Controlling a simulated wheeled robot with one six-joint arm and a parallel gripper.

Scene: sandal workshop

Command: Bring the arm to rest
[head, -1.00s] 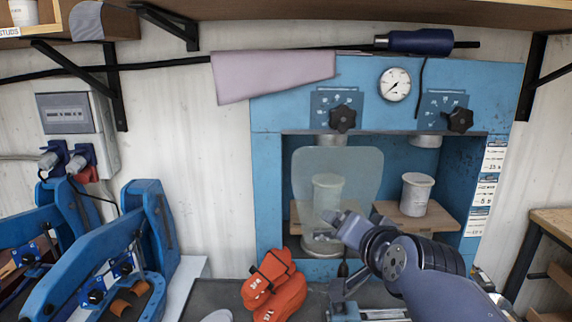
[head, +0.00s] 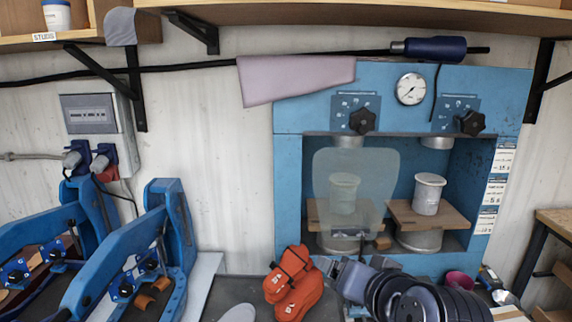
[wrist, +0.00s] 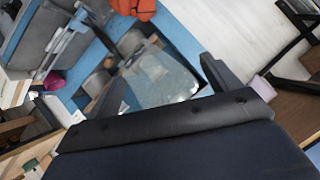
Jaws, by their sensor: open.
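My arm shows at the bottom right of the head view, folded low in front of the blue press (head: 288,180). My gripper (head: 350,278) is near the press's lower front edge, partly hidden by my own wrist. In the wrist view my gripper (wrist: 160,88) has its two dark fingers wide apart, with nothing between them. The press's clear shield (wrist: 165,80) shows beyond the fingers, apart from them as far as I can tell.
Pale cylinders (head: 428,193) stand on wooden boards inside the press, one behind the clear shield (head: 356,185). Blue lever machines (head: 165,235) stand at left. A shelf (head: 350,15) runs overhead.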

